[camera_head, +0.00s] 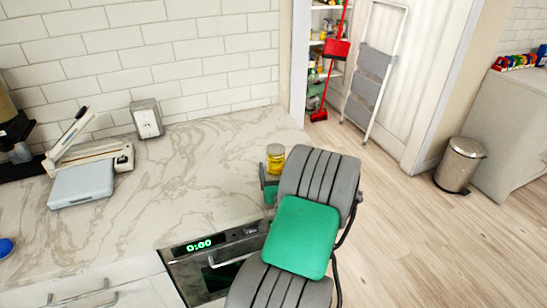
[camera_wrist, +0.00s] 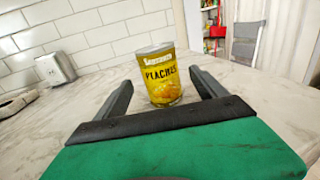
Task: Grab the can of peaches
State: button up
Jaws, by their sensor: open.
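The can of peaches (camera_wrist: 160,77) is yellow with a silver lid and stands upright on the marble counter. In the head view the can (camera_head: 275,158) is near the counter's right end, its lower part hidden behind my gripper and arm. My gripper (camera_wrist: 158,84) is open in the wrist view, one dark finger on each side of the can. The can appears between or just beyond the fingertips; I cannot tell exactly how deep. No contact is visible. In the head view my gripper (camera_head: 268,182) is mostly hidden by my arm.
A scale-like device (camera_head: 85,180) sits at the counter's left. An oven (camera_head: 215,262) is under the counter. A stepladder (camera_head: 375,70), red broom (camera_head: 335,50) and metal bin (camera_head: 460,165) are beyond. The counter's middle is clear.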

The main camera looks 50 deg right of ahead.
jog(key=p+x, duration=0.1)
jog(key=x, duration=0.3)
jog(key=shift+w+d, duration=0.25)
jog(key=shift+d, duration=0.05)
jog(key=shift+r, duration=0.1)
grip_shut()
dwell(0.5)
